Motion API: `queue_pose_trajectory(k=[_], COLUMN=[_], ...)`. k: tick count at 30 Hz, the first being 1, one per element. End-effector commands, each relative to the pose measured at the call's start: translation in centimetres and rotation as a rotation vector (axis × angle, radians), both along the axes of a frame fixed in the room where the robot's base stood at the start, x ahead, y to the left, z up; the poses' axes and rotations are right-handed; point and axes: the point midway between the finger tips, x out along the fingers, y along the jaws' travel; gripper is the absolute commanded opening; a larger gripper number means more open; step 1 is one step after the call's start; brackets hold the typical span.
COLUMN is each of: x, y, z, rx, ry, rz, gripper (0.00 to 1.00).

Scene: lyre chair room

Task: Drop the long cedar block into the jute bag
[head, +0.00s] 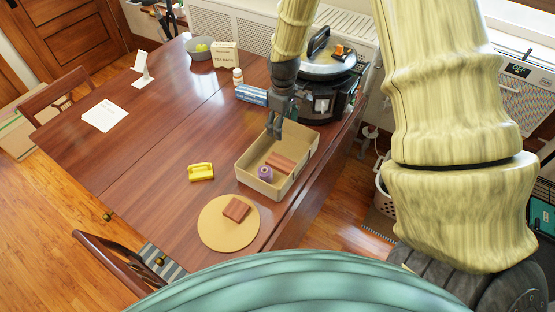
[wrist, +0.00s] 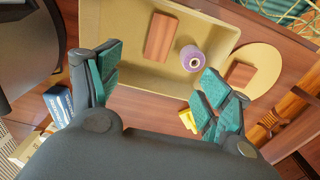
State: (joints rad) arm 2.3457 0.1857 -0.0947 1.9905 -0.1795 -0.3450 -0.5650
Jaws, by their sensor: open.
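A tan, open-topped rectangular container (head: 303,167), which I take for the jute bag, stands on the table; it also shows in the wrist view (wrist: 116,30). Inside lies a long reddish-brown block (head: 281,162), apparently the long cedar block, flat on the bottom; the wrist view shows it too (wrist: 160,37). A purple spool (head: 265,173) stands beside it, also seen in the wrist view (wrist: 192,58). My gripper (head: 275,130) is open and empty, above the far end of the container. Its two spread fingers show in the wrist view (wrist: 158,88).
A shorter reddish block (head: 236,209) rests on a round tan mat (head: 215,232) in front of the container. A yellow object (head: 201,172) lies to the left. A dark cooker (head: 335,95) and a blue box (head: 252,95) stand behind. The table's left half is mostly clear.

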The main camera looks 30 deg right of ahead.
Motion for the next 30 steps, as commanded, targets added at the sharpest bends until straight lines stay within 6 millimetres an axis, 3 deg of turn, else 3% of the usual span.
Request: queue_pose_trajectory(k=[6,12,30], x=[0.0,-0.1,-0.1], y=[0.0,0.0,0.0], z=[3.3,5.0,5.6], rx=[0.000,0.000,-0.001], ry=[-0.001,0.000,0.001], rz=[0.000,0.000,0.000], gripper=[0.78,0.78,0.78])
